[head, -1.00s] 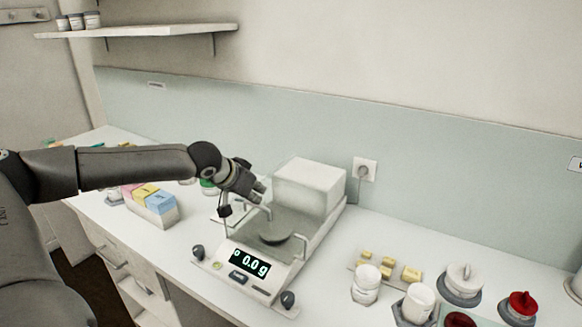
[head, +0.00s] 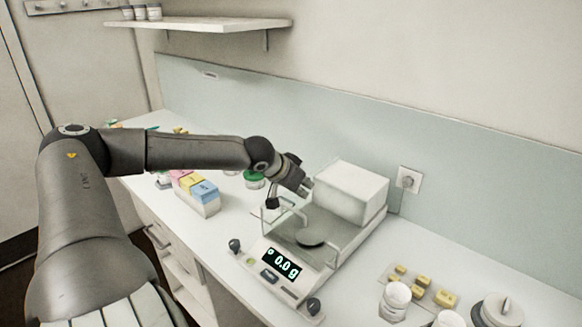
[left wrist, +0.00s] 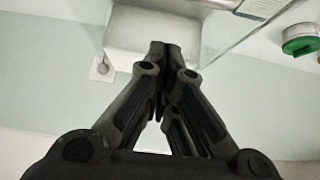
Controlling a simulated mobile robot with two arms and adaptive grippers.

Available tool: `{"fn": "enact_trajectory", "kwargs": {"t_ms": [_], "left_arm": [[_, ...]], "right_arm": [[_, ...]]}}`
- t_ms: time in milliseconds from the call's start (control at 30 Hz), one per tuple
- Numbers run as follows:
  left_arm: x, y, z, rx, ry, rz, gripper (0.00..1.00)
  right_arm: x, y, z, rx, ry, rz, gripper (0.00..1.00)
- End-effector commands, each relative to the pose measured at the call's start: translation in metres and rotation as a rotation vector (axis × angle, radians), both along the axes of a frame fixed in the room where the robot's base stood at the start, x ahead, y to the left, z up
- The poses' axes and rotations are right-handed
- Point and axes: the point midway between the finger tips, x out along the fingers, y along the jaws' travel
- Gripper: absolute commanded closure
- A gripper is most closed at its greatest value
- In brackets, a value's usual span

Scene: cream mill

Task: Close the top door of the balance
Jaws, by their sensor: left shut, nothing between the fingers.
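The balance (head: 282,264) stands on the bench with its display reading 0.0 g. Its round weighing pan (head: 312,238) and the white housing (head: 352,190) behind it show in the head view. The clear panels around the pan are faint, so I cannot tell exactly where the top door lies. My left gripper (head: 304,187) is shut and empty, above the balance's left rear side near the housing. The left wrist view shows its fingertips (left wrist: 165,48) together in front of the white housing (left wrist: 140,30). My right gripper is not in view.
A rack of coloured boxes (head: 197,195) and a green-lidded jar (head: 254,180) stand left of the balance. Yellow blocks (head: 422,283) and white jars (head: 397,297) stand on its right. A wall socket (head: 409,180) is behind, and a shelf (head: 205,24) hangs above.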

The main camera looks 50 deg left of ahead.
Motion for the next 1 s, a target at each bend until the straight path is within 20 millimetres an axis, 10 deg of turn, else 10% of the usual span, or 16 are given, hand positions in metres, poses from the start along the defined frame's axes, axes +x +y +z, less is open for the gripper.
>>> {"fn": "enact_trajectory", "kwargs": {"t_ms": [333, 1000], "left_arm": [[-0.014, -0.001, 0.019, 0.003, -0.005, -0.002, 1.0], [-0.059, -0.006, 0.064, -0.001, -0.001, 0.003, 1.0]], "right_arm": [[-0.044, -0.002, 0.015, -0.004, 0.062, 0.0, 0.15], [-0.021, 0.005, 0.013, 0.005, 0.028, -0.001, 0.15]]}}
